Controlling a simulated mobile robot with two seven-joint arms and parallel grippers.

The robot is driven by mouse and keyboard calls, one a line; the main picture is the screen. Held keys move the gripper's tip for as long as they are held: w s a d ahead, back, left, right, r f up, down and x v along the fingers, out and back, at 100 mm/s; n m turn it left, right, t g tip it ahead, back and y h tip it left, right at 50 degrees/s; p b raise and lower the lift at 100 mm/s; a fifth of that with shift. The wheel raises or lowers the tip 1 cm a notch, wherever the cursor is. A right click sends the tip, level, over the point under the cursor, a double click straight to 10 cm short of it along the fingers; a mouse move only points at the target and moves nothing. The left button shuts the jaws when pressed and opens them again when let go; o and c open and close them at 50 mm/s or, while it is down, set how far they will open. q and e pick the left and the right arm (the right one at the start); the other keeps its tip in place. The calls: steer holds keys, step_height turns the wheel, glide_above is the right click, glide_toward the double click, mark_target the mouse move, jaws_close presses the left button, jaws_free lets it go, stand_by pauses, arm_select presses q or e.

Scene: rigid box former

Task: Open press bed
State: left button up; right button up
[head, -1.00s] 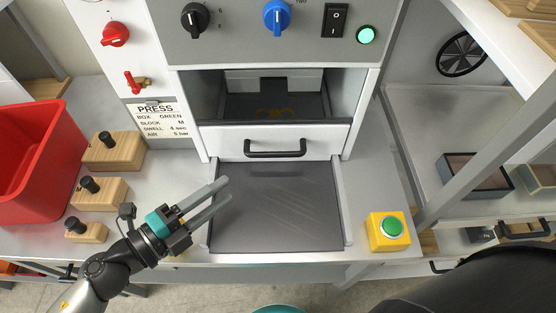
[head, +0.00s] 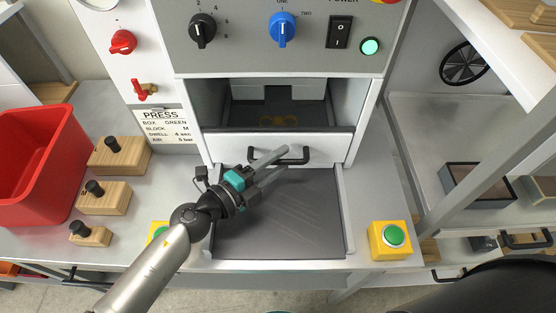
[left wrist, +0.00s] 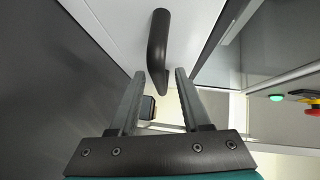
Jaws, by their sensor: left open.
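The press bed drawer has a white front (head: 230,149) with a black bar handle (head: 300,160). Above the front, the dark press opening (head: 235,115) shows some yellow inside. A dark flat plate (head: 290,220) lies in front of and below the drawer front. In the left wrist view the handle (left wrist: 158,45) stands just beyond and between the two fingers (left wrist: 158,85). Contact cannot be told. My right gripper does not show.
Several wooden blocks with black knobs (head: 116,157) and a red bin (head: 40,165) stand on the left. A yellow box with a green button (head: 390,240) is at the right front. The control panel (head: 262,55) overhangs above. A grey post (head: 470,155) stands right.

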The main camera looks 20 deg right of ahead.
arm_select(q)
steer(key=shift+d, duration=0.1)
steer(key=shift+c, duration=0.3)
jaws_close()
stand_by(1.1)
